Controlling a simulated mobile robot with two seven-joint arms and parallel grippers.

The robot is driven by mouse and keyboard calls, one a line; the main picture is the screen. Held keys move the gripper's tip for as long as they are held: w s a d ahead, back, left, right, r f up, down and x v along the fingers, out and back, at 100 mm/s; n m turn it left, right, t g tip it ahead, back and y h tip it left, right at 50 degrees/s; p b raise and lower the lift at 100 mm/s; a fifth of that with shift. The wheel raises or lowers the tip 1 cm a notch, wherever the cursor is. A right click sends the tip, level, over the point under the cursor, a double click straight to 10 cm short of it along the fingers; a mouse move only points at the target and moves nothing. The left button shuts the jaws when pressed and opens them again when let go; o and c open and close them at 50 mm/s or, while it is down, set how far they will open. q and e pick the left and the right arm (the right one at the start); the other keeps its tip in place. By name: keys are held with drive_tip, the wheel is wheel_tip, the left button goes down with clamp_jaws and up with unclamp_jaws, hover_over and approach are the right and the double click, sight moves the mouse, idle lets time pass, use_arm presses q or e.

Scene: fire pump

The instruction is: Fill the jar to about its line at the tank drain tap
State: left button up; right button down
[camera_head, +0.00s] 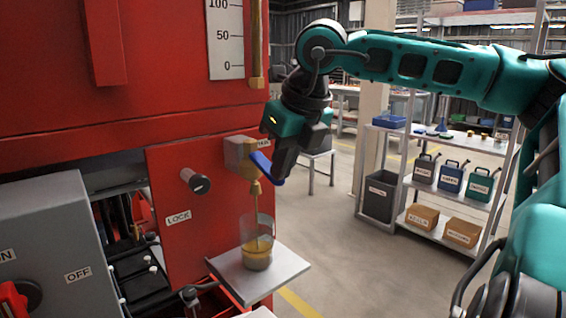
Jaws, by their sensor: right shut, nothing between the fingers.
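A clear jar (258,243) stands upright on a light square plate (292,268) under the drain tap (243,158). A thin yellowish-brown stream runs from the tap's brass spout into the jar. Brownish liquid lies in its lower part; I cannot make out the jar's line. The tap's blue lever (265,168) slants down to the right. My right gripper (284,172) is shut and empty, pointing down at the lever's right side; I cannot tell whether it touches the lever. My left gripper is not in view.
A grey switch box (45,245) is at the left. Shelves with cans and boxes (440,180) stand behind right, with open floor before them.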

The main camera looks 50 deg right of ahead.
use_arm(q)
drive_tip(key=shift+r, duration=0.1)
use_arm(e)
drive_tip(key=shift+r, duration=0.1)
use_arm(q)
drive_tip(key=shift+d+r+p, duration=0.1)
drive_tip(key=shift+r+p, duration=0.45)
drive_tip(key=shift+p, duration=0.05)
use_arm(e)
drive_tip(key=shift+r, duration=0.95)
use_arm(q)
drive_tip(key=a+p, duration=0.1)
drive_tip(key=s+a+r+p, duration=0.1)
drive_tip(key=p, duration=0.1)
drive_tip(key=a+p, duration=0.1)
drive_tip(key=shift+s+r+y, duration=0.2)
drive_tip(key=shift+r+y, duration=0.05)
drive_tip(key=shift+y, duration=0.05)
use_arm(e)
drive_tip(key=w+r+v, duration=0.1)
drive_tip(key=w+v, duration=0.1)
drive_tip(key=v, duration=1.1)
drive_tip(key=shift+w+r, duration=0.15)
drive_tip(key=shift+w, duration=0.05)
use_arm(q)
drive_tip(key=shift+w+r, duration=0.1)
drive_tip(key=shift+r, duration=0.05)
use_arm(e)
drive_tip(key=shift+d, duration=0.1)
